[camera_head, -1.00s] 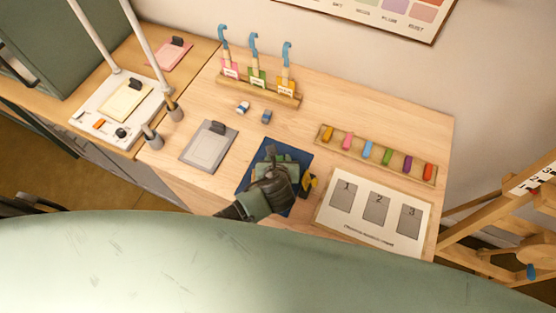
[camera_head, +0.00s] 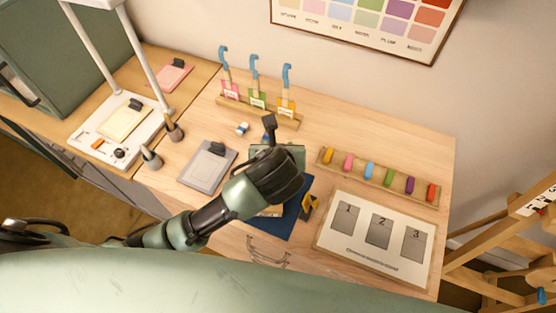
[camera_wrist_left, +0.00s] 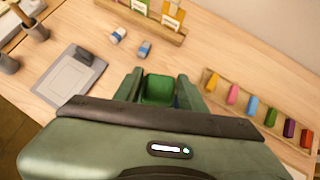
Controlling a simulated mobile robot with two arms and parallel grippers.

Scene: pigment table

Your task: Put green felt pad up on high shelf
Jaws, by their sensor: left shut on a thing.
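My left gripper (camera_head: 278,150) is over the table, above the blue mat's far edge. In the left wrist view its two green fingers (camera_wrist_left: 158,92) are shut on a green felt pad (camera_wrist_left: 158,86). In the head view my gripper and wrist hide most or all of the pad. I cannot pick out a high shelf for certain in these views. My right gripper is not in view.
The blue mat (camera_head: 290,223) bears a yellow-black piece (camera_head: 308,206). Nearby are a grey pad (camera_head: 205,168), a rack with blue-topped tools (camera_head: 270,115), a colour-block tray (camera_head: 375,180) and a numbered board (camera_head: 345,248). A white stand (camera_head: 92,150) with tall posts is at left.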

